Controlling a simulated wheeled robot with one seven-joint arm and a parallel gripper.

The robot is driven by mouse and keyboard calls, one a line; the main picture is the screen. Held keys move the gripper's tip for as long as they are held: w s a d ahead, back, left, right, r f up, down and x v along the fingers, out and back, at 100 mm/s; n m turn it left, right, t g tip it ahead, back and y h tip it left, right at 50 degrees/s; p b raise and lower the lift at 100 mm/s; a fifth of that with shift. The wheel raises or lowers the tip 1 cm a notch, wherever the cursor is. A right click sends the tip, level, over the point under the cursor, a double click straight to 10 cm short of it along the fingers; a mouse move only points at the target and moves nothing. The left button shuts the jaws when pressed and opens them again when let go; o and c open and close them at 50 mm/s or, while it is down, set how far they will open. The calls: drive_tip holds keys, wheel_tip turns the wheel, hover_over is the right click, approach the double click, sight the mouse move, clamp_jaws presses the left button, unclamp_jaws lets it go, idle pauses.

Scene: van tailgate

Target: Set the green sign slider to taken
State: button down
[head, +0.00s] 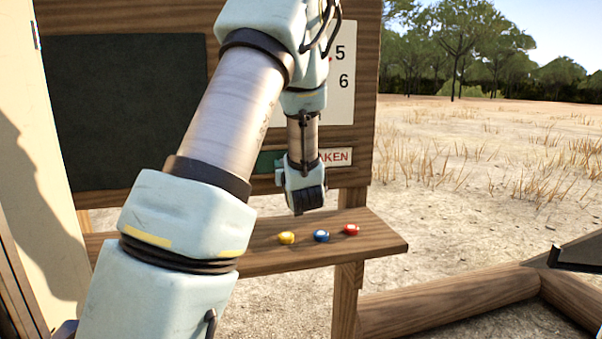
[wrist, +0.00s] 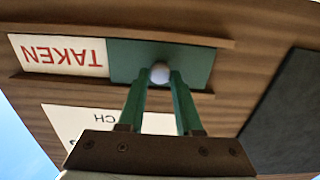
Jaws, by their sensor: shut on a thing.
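The sign's green slider (wrist: 198,62) sits in a wooden track and appears upside down in the wrist view. It has a pale round knob (wrist: 160,72). My gripper (wrist: 160,80) is shut on this knob, with one green finger on each side. The white panel with red TAKEN letters (wrist: 58,55) is uncovered beside the slider, at picture left in the wrist view. In the head view the TAKEN panel (head: 338,157) shows at the right end and a bit of the green slider (head: 265,161) at the left. My wrist hides the knob and fingertips there.
A wooden shelf (head: 378,238) under the board holds a yellow piece (head: 286,238), a blue piece (head: 321,236) and a red piece (head: 351,230). A dark panel (head: 125,105) is on the board's left. A white sheet with numbers (head: 342,100) is above the sign. Logs (head: 450,305) lie at lower right.

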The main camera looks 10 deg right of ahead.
drive_tip(key=shift+a, duration=0.4)
drive_tip(key=c, duration=0.6)
unclamp_jaws()
drive_tip(key=shift+s, duration=0.15)
drive_tip(key=s+d+b, duration=0.1)
drive_tip(key=s+b, duration=0.2)
drive_tip(key=s, duration=0.7)
drive_tip(key=shift+s+d, duration=0.15)
drive_tip(key=shift+s, duration=0.1)
